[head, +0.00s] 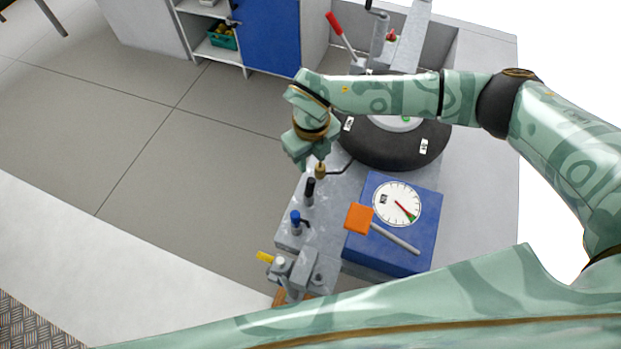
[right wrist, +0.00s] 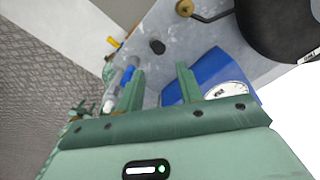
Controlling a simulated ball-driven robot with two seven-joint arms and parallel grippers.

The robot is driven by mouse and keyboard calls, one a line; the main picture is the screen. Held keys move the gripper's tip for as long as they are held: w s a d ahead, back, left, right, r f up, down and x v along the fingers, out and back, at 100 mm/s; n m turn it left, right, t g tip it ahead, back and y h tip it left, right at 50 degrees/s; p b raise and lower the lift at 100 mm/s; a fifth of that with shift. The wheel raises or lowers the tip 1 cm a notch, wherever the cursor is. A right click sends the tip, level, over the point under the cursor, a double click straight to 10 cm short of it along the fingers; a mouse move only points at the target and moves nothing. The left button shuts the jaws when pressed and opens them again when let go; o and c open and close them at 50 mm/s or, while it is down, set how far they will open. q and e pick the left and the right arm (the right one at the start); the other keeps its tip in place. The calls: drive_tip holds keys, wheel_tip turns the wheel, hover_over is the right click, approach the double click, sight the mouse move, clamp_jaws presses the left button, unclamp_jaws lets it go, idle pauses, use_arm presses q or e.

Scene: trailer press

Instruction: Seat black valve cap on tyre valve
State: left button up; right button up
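The black valve cap (head: 310,188) is a small dark cylinder standing on the grey bench top. It also shows in the right wrist view (right wrist: 157,47), beyond the gap between my right fingers. The tyre valve (head: 320,170) has a brass end on a thin bent stem running to the black tyre (head: 400,148). The brass end is also at the top of the right wrist view (right wrist: 185,8). My right gripper (head: 305,158) is above the bench near the valve. Its two fingers (right wrist: 158,88) are apart with nothing between them. My left gripper is not in view.
A blue box with a dial (head: 432,210) stands right of the cap, with an orange-headed tool (head: 360,218) on it. A blue-topped fitting (head: 295,218) and a grey fixture (head: 298,268) stand nearer along the bench's left edge. Open floor lies left.

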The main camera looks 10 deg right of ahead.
sight(311, 181)
wheel_tip(311, 181, down, 8)
drive_tip(key=b, duration=0.5)
drive_tip(key=shift+s+a+r+b, duration=0.1)
drive_tip(key=shift+b, duration=0.3)
drive_tip(key=shift+f, duration=0.85)
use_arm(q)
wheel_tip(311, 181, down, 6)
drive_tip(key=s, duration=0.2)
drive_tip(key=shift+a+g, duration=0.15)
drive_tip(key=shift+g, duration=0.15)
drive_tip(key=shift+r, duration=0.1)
use_arm(e)
drive_tip(key=shift+c, duration=0.2)
drive_tip(key=c, duration=0.6)
wheel_tip(311, 181, up, 8)
drive_tip(key=p, duration=0.6)
drive_tip(key=shift+f, duration=0.15)
clamp_jaws()
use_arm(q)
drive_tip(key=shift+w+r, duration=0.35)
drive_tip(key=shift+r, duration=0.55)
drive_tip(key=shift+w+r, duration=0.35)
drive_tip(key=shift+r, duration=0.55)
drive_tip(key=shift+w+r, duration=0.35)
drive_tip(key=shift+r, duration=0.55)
use_arm(e)
drive_tip(key=shift+f, duration=0.4)
